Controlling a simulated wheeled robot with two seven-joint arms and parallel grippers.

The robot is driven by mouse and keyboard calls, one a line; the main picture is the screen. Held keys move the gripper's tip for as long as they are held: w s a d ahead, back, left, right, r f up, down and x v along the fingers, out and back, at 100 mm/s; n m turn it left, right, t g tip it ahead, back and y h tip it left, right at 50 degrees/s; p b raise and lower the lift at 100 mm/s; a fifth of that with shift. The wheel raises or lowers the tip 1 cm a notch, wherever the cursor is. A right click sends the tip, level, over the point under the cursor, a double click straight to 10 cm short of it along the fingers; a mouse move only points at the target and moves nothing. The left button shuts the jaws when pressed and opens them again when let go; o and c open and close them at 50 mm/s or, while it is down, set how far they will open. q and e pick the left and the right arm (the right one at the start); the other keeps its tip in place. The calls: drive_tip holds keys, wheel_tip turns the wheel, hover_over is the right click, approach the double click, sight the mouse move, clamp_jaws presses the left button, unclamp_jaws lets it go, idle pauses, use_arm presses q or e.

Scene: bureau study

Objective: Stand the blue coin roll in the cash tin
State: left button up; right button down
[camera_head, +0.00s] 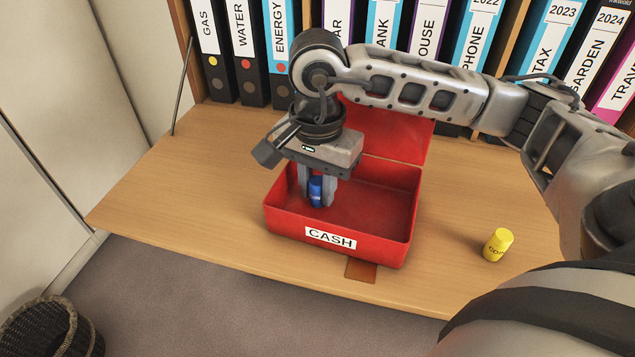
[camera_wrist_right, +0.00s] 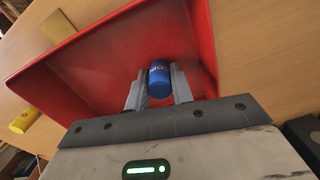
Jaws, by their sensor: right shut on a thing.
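The blue coin roll (camera_head: 316,190) is upright between the fingers of my right gripper (camera_head: 317,194). The gripper is shut on it and points down inside the left part of the red cash tin (camera_head: 385,240). The tin stands open on the wooden desk, with its lid raised at the back and a CASH label in front. In the right wrist view the blue roll (camera_wrist_right: 159,80) sits between the two fingertips (camera_wrist_right: 158,88), with the red tin (camera_wrist_right: 90,65) around it. I cannot tell whether the roll touches the tin's floor. My left gripper is not in view.
Labelled binders (camera_head: 247,50) line the back. The desk's left side (camera_head: 190,180) is clear. A dark wicker basket (camera_head: 50,330) is on the floor at lower left.

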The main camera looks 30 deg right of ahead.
sight(318, 181)
drive_tip(key=shift+f, duration=0.25)
drive_tip(key=c, duration=1.2)
unclamp_jaws()
drive_tip(key=shift+r, duration=0.1)
wheel_tip(318, 181, up, 12)
drive_tip(key=p, duration=0.1)
drive_tip(key=shift+r+p, duration=0.2)
drive_tip(key=shift+p, duration=0.15)
drive_tip(key=shift+s+f, duration=0.1)
